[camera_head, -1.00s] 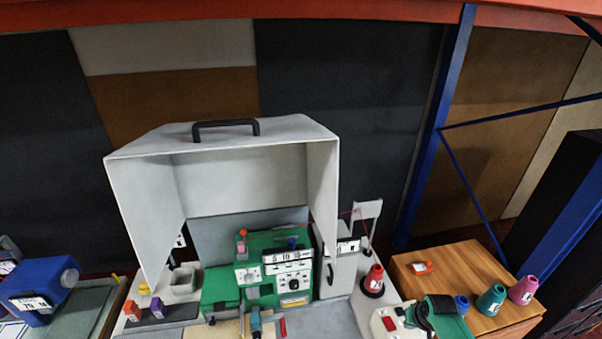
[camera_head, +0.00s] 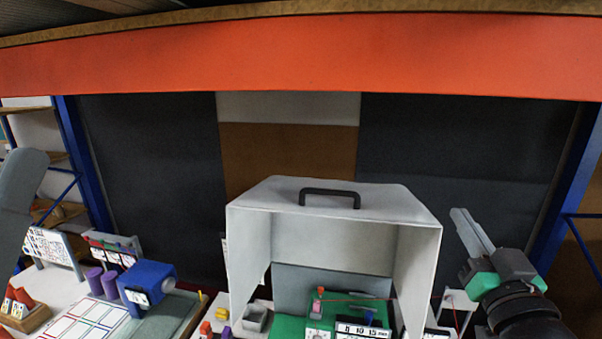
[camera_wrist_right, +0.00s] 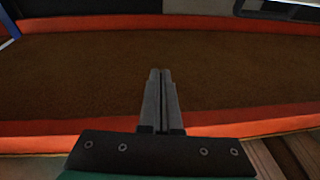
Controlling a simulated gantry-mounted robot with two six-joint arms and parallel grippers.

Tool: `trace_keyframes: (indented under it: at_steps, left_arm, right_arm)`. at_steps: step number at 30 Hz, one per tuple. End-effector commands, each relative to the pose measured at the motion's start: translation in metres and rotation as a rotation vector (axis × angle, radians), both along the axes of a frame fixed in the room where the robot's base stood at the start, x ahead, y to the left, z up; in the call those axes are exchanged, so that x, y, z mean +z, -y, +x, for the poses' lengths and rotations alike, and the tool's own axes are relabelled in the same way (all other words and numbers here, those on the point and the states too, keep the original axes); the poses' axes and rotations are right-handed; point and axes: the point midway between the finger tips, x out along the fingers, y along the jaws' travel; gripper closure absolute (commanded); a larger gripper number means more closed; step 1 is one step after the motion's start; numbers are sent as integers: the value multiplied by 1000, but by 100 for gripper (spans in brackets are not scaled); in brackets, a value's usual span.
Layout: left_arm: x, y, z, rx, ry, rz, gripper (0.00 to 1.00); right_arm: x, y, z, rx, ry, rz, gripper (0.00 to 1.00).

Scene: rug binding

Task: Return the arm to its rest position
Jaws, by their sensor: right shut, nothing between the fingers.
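My right gripper (camera_head: 459,214) is raised at the right of the grey hood in the head view, its fingers pointing up and to the left. Its green and black body is below the fingers. In the right wrist view its two grey fingers (camera_wrist_right: 160,74) lie side by side, shut with nothing between them. Behind them is a brown surface with orange edges. A grey link of my left arm (camera_head: 22,195) shows at the left edge of the head view; the left gripper is out of view.
The grey hood (camera_head: 340,202) with a black handle stands over a green machine (camera_head: 290,328). A blue device (camera_head: 146,280) and purple spools (camera_head: 102,284) are at the left. An orange beam (camera_head: 300,55) crosses above. The space around the right fingers looks clear.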

Motion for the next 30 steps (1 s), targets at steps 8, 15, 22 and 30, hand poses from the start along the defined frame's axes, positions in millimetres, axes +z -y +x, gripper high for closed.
trace_keyframes:
  at_steps: [8, 15, 22, 30]
  left_arm:
    - [18, 0, 0, 0, 0, 0, 50]
    - [20, 0, 0, 0, 0, 0, 50]
    - [20, 0, 0, 0, 0, 0, 50]
    - [20, 0, 0, 0, 0, 0, 50]
  right_arm:
    - [146, -77, -145, 118, 468, -59, 100]
    - [170, -90, -195, 142, 597, -65, 100]
    - [170, -89, -195, 142, 596, -66, 100]
    - [170, -89, -194, 141, 595, -65, 100]
